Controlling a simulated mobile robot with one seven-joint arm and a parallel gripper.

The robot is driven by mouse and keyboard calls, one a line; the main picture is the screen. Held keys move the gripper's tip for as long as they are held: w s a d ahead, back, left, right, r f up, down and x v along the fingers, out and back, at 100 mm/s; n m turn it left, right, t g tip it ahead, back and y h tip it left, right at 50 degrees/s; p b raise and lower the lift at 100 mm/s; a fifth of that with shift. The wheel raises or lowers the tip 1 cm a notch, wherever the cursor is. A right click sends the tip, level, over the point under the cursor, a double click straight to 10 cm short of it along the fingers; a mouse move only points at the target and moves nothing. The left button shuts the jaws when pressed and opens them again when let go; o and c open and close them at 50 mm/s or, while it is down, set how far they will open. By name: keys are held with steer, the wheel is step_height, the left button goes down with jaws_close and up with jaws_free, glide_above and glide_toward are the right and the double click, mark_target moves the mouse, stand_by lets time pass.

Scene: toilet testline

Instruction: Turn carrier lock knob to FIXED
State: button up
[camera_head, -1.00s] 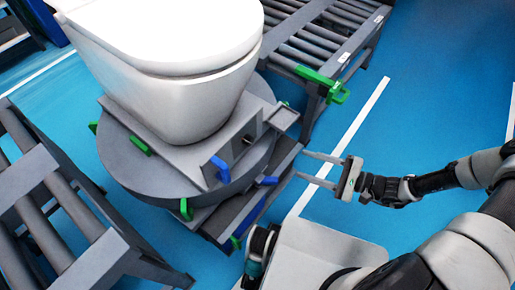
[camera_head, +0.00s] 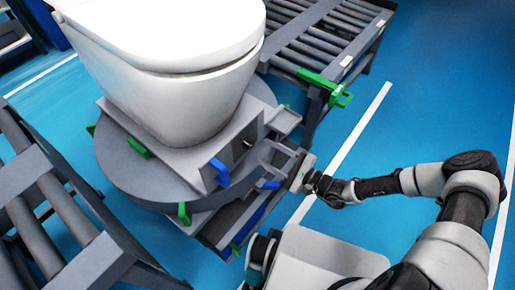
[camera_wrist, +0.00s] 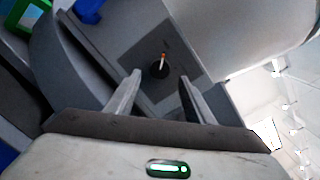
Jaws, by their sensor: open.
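The carrier lock knob (camera_wrist: 160,69) is a small dark round knob with an orange and white pointer, on a grey panel in the wrist view. The pointer stands nearly upright in that picture; no label is readable. In the head view the knob (camera_head: 248,142) is a small dark spot on the side of the grey carrier (camera_head: 190,158) under the white toilet. My gripper (camera_wrist: 159,82) is open and empty, its two fingers pointing at the panel with the knob between and beyond the tips. In the head view my gripper (camera_head: 274,154) is at the carrier's right side.
The white toilet (camera_head: 165,80) stands above the carrier on a round grey turntable (camera_head: 120,165). A blue lever (camera_head: 220,172) projects near the knob. Roller conveyors stand at the back right (camera_head: 325,40) and left (camera_head: 45,225).

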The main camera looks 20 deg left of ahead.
mark_target(252, 145)
steer(key=shift+x, duration=2.15)
steer(key=shift+c, duration=0.3)
steer(key=c, duration=1)
steer(key=shift+s, duration=0.1)
